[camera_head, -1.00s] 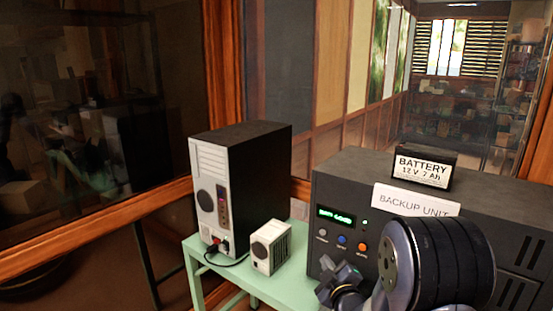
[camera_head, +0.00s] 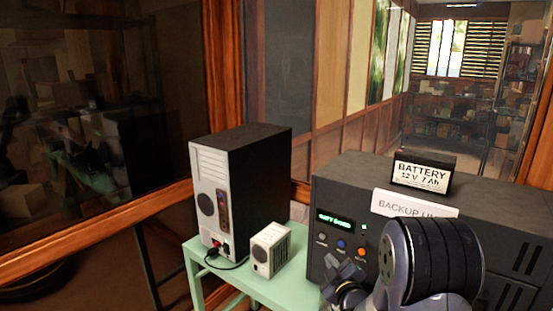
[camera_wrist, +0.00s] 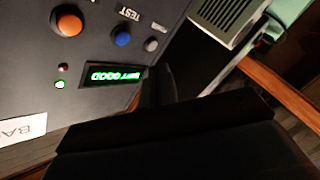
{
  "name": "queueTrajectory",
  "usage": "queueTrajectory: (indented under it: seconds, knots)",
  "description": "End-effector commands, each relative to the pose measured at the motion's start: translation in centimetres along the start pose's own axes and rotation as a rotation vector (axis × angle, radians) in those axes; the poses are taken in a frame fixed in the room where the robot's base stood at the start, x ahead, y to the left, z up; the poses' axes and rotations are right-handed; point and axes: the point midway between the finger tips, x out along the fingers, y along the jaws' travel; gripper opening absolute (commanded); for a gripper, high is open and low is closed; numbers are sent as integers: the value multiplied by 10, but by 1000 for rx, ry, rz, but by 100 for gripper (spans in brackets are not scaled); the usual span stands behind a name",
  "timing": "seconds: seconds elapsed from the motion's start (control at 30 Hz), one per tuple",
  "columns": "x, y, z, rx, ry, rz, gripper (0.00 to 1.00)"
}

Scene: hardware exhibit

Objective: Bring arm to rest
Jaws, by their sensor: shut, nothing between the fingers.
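My arm (camera_head: 432,262) stands in front of the dark grey backup unit (camera_head: 480,205), at the lower right of the head view. My gripper (camera_wrist: 158,88) is shut and empty. Its dark fingers show in the wrist view, close to the unit's front panel. The green display (camera_wrist: 112,77) appears to read "BATT GOOD". Beside it are an orange button (camera_wrist: 68,22), a blue button (camera_wrist: 122,38) and a grey one (camera_wrist: 150,45). A small green light (camera_wrist: 60,85) is lit. I cannot tell whether the fingers touch the panel.
A black battery (camera_head: 422,172) labelled 12 V 7 Ah lies on top of the unit, behind a "BACKUP UNIT" sign (camera_head: 390,202). On the green table (camera_head: 262,290) to the left stand a computer tower (camera_head: 262,180) and a small pale box (camera_head: 270,250). A wood-framed glass pane is behind.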

Motion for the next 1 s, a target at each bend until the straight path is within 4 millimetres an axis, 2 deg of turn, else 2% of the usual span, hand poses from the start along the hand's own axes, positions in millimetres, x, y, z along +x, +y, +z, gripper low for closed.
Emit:
queueTrajectory:
  seconds: [0.07,0.13,0.47,0.63,0.73,0.87,1.0]
  knots:
    - [9,10,6,0,-3,1,0]
    - [10,3,10,-1,3,1,0]
    - [10,3,10,0,3,1,0]
    - [7,2,8,-2,3,3,0]
    - [-3,-5,0,0,2,0,0]
    - [9,10,5,0,-3,0,0]
    - [9,10,3,2,-1,-4,0]
